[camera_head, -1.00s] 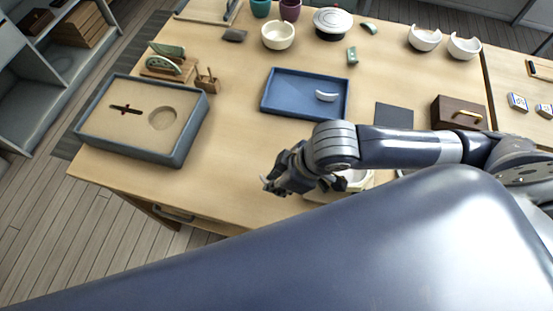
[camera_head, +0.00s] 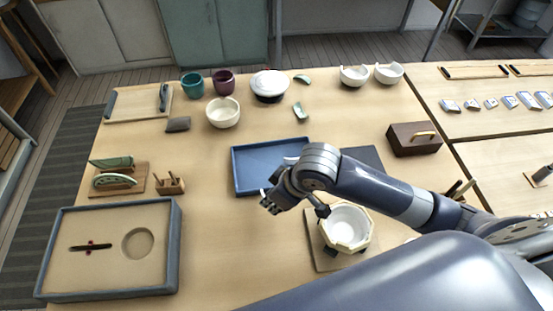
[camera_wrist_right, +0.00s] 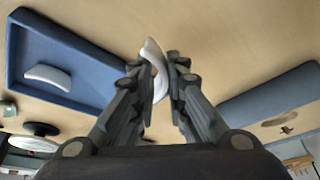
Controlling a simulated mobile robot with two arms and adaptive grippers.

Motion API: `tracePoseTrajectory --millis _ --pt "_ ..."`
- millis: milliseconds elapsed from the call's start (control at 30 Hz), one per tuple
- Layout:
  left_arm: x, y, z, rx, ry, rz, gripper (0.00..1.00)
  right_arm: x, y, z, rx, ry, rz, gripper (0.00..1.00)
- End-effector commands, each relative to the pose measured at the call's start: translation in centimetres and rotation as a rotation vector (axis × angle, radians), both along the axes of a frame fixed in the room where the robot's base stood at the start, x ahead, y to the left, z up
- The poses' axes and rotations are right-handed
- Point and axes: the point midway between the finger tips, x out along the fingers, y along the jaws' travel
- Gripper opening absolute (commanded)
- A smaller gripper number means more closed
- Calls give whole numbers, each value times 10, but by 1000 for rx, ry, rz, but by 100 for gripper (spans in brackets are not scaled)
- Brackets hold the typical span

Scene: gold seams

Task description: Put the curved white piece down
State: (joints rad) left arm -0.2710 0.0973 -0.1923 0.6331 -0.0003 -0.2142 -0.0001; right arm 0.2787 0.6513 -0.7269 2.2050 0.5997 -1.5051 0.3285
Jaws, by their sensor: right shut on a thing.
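My right gripper (camera_head: 273,197) is shut on a curved white piece (camera_wrist_right: 154,70), which stands up between the fingertips in the right wrist view. The gripper hangs over the wooden table by the front edge of the blue tray (camera_head: 247,187). The tray also shows at the left of the right wrist view (camera_wrist_right: 70,38). A second curved white piece (camera_wrist_right: 48,76) lies in the tray. In the head view my gripper and wrist cover part of the tray, and the held piece is hard to make out. My left gripper is not in view.
A white bowl (camera_head: 346,230) sits in a holder on a board, close below my right forearm. A sand box (camera_head: 175,240) stands front left, with a wooden rack (camera_head: 135,188) behind it. Bowls and cups line the back.

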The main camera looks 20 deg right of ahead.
Motion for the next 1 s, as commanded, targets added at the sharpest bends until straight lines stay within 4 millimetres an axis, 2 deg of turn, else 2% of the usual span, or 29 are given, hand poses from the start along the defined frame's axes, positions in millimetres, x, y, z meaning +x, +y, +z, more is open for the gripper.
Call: tracePoseTrajectory --millis 33,200,333,467,700,900,1000 --pt "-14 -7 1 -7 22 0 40 8 0 1 2 -1 -5 0" --pt "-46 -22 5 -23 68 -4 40 45 1 -1 2 -2 -7 0" --pt "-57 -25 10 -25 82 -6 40 75 3 -4 2 -1 -6 0" --pt "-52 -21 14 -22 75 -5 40 104 4 -7 2 -1 -6 0" --pt "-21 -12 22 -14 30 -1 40 146 5 -12 2 0 -4 0" --pt "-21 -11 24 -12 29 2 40 158 5 -16 1 0 -2 0" --pt "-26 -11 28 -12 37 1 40 157 5 -27 1 4 -3 0"
